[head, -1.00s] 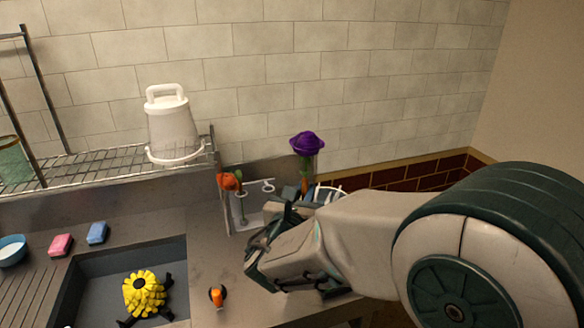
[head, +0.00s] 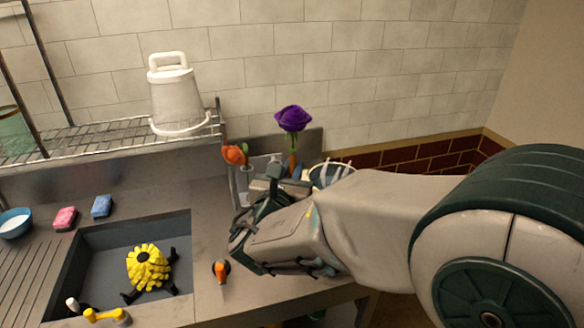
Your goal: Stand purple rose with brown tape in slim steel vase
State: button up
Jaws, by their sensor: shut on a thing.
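The purple rose (head: 293,119) stands roughly upright, with green below its bloom and a brown-orange taped band (head: 293,160) lower on its stem. My gripper (head: 277,182) is shut on the rose low on its stem, and the gripper hides the stem's lower end. The rose is in front of the back wall, to the right of the flower holder. I cannot make out a slim steel vase; my gripper and arm cover much of the counter there.
An orange flower (head: 235,154) stands at a metal holder (head: 246,188) left of my gripper. A striped round container (head: 325,175) is partly behind my arm. A sink (head: 100,262) holds a yellow flower-like object (head: 149,267). A small orange-tipped item (head: 220,271) is near the gripper.

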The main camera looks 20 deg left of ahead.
notch_tip(320, 180, down, 8)
jog(key=b, duration=0.7)
jog(key=shift+f, duration=0.15)
jog(key=shift+f+b, duration=0.2)
jog(key=shift+b, duration=0.25)
jog(key=shift+f+b, duration=1.1)
jog(key=shift+f, duration=0.15)
jog(key=o, duration=1.5)
jog(key=shift+s, duration=0.2)
jog(key=shift+s+b, duration=0.45)
jog(key=shift+s, duration=4.35)
